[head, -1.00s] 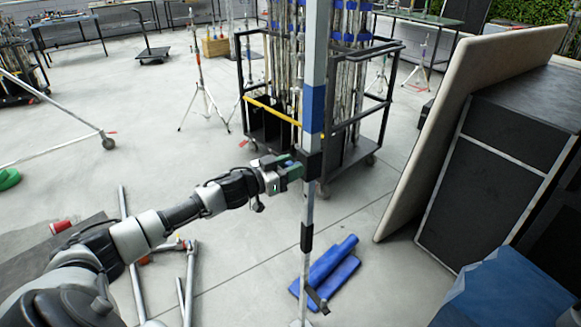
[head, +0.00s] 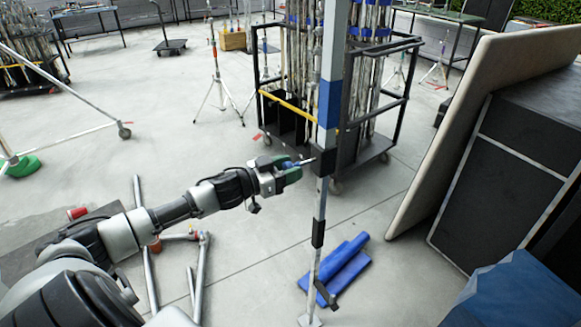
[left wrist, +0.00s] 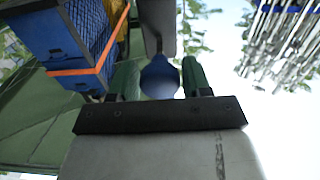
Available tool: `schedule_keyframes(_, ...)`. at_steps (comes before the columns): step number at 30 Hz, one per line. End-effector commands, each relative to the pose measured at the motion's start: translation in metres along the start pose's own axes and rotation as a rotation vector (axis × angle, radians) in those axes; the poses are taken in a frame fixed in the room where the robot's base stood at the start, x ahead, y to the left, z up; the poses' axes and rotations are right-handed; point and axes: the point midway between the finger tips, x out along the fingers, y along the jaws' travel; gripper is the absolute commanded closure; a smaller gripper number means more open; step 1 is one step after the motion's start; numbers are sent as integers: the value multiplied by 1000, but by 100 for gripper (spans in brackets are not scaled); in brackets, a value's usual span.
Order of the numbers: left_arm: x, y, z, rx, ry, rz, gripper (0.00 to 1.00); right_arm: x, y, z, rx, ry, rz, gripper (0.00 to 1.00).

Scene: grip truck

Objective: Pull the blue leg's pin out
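The upright metal leg with a blue band (head: 329,104) stands right of centre in the head view. A black collar (head: 324,160) sits on it below the band. My left gripper (head: 292,168) is just left of the collar, its green fingers closed around the pin's blue knob (left wrist: 160,78). The knob sits between both fingers in the left wrist view. The pin's thin metal shaft (head: 306,161) shows between the fingers and the collar, its far end at the collar's edge. I cannot tell whether the tip is still inside. My right gripper is not in view.
A black wheeled cart (head: 376,150) with upright poles stands behind the leg. Blue pads (head: 340,268) lie on the floor near the leg's foot. A large tan-edged board (head: 455,130) leans on dark cases (head: 500,180) at right. Metal tubes (head: 200,265) lie below my left arm.

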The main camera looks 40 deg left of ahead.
Motion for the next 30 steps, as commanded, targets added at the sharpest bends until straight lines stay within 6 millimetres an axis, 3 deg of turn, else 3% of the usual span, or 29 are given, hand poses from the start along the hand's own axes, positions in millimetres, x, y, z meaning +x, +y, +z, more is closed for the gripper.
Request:
schedule_keyframes(3,0,0,-1,0,1,0,37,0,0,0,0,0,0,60)
schedule_keyframes(14,-4,0,-1,0,3,0,37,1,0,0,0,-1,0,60)
schedule_keyframes(30,-65,0,0,-2,-1,-1,37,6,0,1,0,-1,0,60)
